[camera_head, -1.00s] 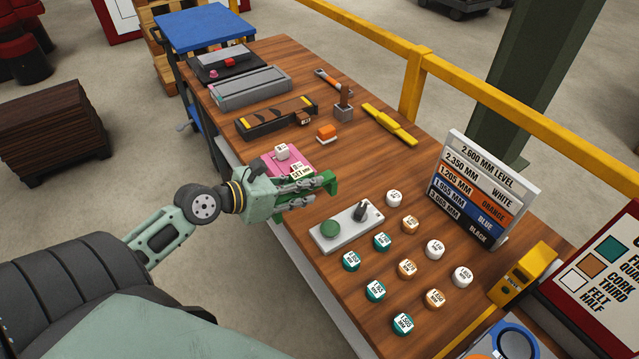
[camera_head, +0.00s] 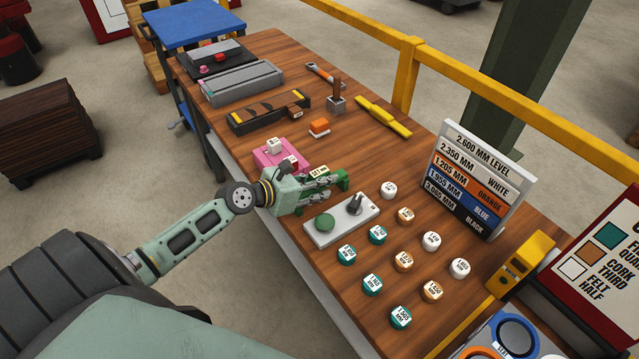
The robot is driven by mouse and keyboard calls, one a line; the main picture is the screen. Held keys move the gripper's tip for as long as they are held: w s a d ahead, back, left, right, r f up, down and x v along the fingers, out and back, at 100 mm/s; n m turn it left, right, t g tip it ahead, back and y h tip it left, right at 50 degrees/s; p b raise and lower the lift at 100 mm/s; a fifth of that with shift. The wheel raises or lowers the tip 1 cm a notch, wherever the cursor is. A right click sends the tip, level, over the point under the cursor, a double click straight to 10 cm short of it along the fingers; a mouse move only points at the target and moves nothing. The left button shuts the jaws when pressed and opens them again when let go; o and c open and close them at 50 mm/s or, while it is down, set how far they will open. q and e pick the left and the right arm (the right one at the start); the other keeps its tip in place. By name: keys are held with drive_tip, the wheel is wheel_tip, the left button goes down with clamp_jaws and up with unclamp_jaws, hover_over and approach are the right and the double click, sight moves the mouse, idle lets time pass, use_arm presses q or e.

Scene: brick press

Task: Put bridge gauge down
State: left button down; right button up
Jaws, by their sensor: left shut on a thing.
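My left gripper (camera_head: 335,183) reaches over the left part of the wooden table (camera_head: 330,260). It is shut on the bridge gauge (camera_head: 343,183), a green piece at the fingertips with what looks like a small white label on top. The fingers hide much of the gauge, and I cannot tell whether it touches the table. It is between the pink block (camera_head: 266,159) and the grey plate with a green knob and dark lever (camera_head: 322,239). My right gripper does not show.
White, teal and orange labelled pucks (camera_head: 404,262) stand in rows to the right of the plate. A level sign (camera_head: 475,180) stands behind them.

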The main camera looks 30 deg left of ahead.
use_arm(q)
drive_tip(key=shift+r, duration=0.15)
drive_tip(key=c, duration=1.5)
unclamp_jaws()
drive_tip(key=shift+f, duration=0.2)
